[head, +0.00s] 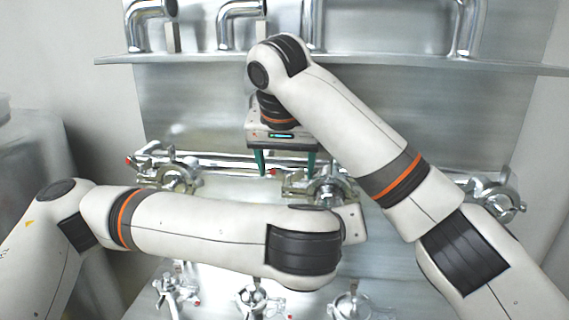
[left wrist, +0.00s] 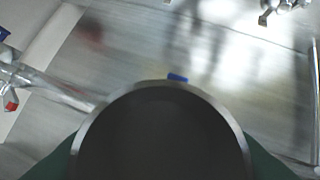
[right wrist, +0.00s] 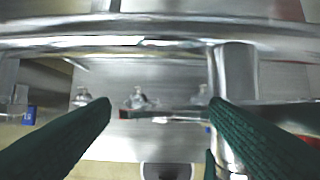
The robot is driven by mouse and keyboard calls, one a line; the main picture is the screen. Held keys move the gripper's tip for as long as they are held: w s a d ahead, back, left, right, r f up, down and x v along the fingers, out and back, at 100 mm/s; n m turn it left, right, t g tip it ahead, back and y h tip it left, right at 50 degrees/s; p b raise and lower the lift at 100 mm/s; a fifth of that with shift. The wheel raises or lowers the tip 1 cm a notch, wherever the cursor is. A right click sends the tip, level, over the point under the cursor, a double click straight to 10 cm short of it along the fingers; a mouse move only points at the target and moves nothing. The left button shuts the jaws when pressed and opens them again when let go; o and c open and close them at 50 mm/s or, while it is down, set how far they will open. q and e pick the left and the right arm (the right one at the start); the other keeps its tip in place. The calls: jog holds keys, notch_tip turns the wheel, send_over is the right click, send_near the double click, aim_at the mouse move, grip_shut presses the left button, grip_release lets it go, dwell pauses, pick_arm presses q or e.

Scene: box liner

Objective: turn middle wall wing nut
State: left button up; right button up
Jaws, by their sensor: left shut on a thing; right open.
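The middle wall clamp (head: 328,187), a shiny metal fitting, sits on the wall between a left and a right one. Its wing nut cannot be told apart clearly; my left arm partly covers the clamp's lower side. My right gripper (head: 286,172) is open, its green fingers pointing down just left of the clamp, in front of a horizontal pipe. In the right wrist view, nothing is clearly gripped between its fingers (right wrist: 160,105); a metal pipe (right wrist: 234,85) stands by the right finger. My left gripper (left wrist: 163,160) is shut on a dark round thing with a pale rim (left wrist: 165,130).
A left wall clamp (head: 172,172) and a right one (head: 495,198) flank the middle. Several lower fittings (head: 258,300) stand below my left forearm. A metal shelf (head: 400,62) with bent pipes (head: 240,15) crosses above. My two arms overlap closely before the wall.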

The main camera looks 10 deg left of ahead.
pick_arm(q)
jog(key=shift+r, duration=0.1)
pick_arm(e)
jog(key=v, duration=0.8)
pick_arm(q)
jog(key=o, duration=1.4)
